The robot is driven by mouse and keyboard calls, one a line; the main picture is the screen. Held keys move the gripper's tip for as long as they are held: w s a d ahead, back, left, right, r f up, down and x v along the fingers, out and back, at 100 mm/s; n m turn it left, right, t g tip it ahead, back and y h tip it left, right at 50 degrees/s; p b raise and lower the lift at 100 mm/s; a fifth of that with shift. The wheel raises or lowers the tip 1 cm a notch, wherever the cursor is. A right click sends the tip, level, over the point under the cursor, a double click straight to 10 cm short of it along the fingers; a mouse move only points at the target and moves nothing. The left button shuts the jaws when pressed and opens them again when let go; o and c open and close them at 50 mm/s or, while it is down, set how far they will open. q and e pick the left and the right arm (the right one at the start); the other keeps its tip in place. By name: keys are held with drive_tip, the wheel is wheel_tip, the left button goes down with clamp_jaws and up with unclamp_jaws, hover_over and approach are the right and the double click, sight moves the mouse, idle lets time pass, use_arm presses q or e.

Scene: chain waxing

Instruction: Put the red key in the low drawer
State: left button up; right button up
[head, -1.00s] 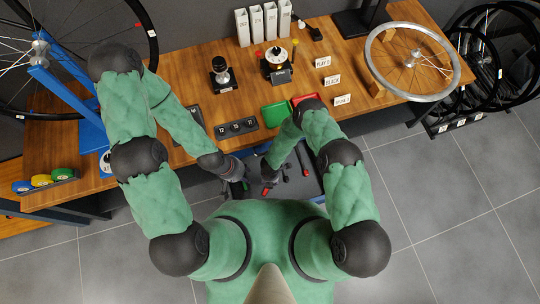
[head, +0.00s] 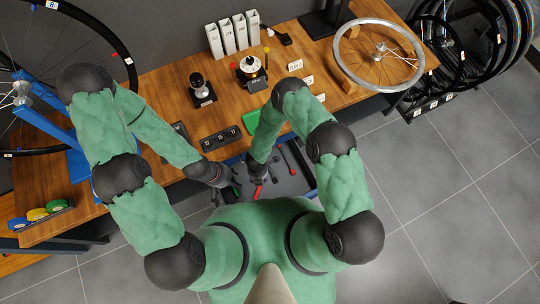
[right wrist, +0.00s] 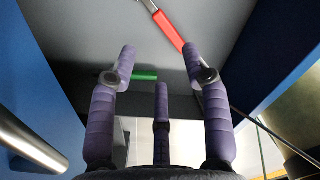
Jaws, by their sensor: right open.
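A red-handled tool, seemingly the red key (right wrist: 169,31), lies on the grey floor of an open drawer in the right wrist view. Its metal end runs up to the left. A red piece (head: 257,191) also shows below my right gripper in the head view. My right gripper (head: 258,178) is over the drawer; in the right wrist view its purple fingers (right wrist: 160,75) are spread and empty, with the red handle beyond their tips. My left gripper (head: 226,180) is at the drawer's left part; its fingers are too small and dark to read. I cannot tell which drawer level this is.
A green-handled tool (right wrist: 143,76) lies by the left finger.

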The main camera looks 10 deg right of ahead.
drive_tip(key=s+d+r+m+g+y, duration=0.1)
drive_tip(key=s+r+m+g+y, duration=0.15)
drive_tip(key=r+m, duration=0.5)
drive_tip(key=s+d+r+m+g+y, duration=0.15)
drive_tip(key=s+r+m, duration=0.3)
drive_tip(key=m, duration=0.55)
drive_tip(key=w+d+r+m+t, duration=0.1)
drive_tip(key=d+r+m+t, duration=0.3)
drive_tip(key=m, duration=1)
drive_tip(key=d+r, duration=0.3)
drive_tip(key=r, duration=0.1)
drive_tip(key=shift+w+d, duration=0.2)
drive_tip(key=shift+d, duration=0.1)
